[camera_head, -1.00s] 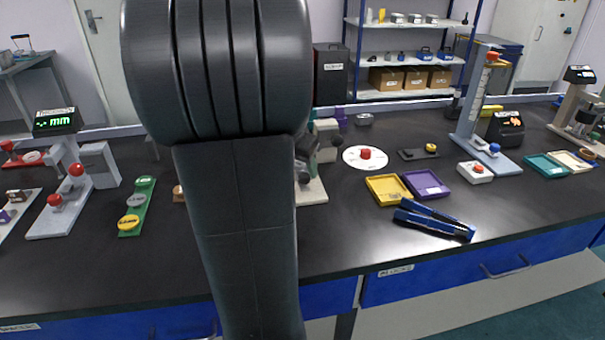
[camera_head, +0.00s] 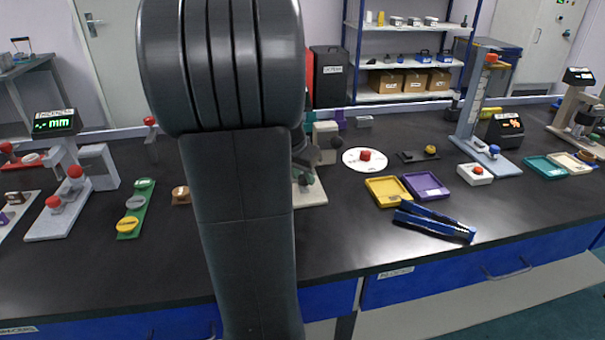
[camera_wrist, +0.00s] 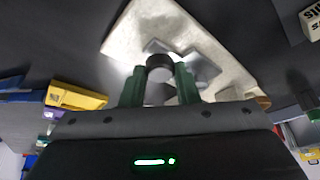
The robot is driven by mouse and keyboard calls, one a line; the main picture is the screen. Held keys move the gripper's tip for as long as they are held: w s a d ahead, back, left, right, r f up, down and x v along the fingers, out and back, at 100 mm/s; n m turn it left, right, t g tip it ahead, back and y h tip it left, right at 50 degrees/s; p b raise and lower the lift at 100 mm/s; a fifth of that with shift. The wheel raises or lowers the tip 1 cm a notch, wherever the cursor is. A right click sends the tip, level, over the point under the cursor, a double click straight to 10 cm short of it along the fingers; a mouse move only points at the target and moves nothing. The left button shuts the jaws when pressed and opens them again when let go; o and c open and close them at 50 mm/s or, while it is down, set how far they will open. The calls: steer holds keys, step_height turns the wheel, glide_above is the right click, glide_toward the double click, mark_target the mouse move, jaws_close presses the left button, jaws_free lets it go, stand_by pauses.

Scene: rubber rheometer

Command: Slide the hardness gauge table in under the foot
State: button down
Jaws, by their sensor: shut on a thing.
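The hardness gauge stands behind my arm in the head view, with a pale base (camera_head: 312,193) and a beige block (camera_head: 325,130) with a dark knob on its right side. In the wrist view its pale base plate (camera_wrist: 128,32) lies ahead of my gripper, with a grey, angular table (camera_wrist: 205,66) on it. My gripper (camera_wrist: 160,82) has its green fingers shut on a dark round knob (camera_wrist: 160,62) at the table's near side. My arm hides much of the gauge in the head view. I cannot tell where the foot is.
To the right of the gauge are a white disc with a red knob (camera_head: 365,156), a yellow tray (camera_head: 371,199), a purple tray (camera_head: 442,193) and a blue tool (camera_head: 430,224). To the left is a green strip with round pieces (camera_head: 136,207).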

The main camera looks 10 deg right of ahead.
steer(key=shift+w+r, duration=0.1)
steer(key=shift+w, duration=1.7)
steer(key=c, duration=1.1)
jaws_free()
steer(key=shift+w+a, duration=0.1)
steer(key=shift+w, duration=0.05)
steer(key=p+v, duration=0.2)
steer(key=v, duration=1.1)
steer(key=shift+s+r, duration=0.25)
steer(key=shift+r, duration=0.05)
steer(key=shift+a, duration=0.15)
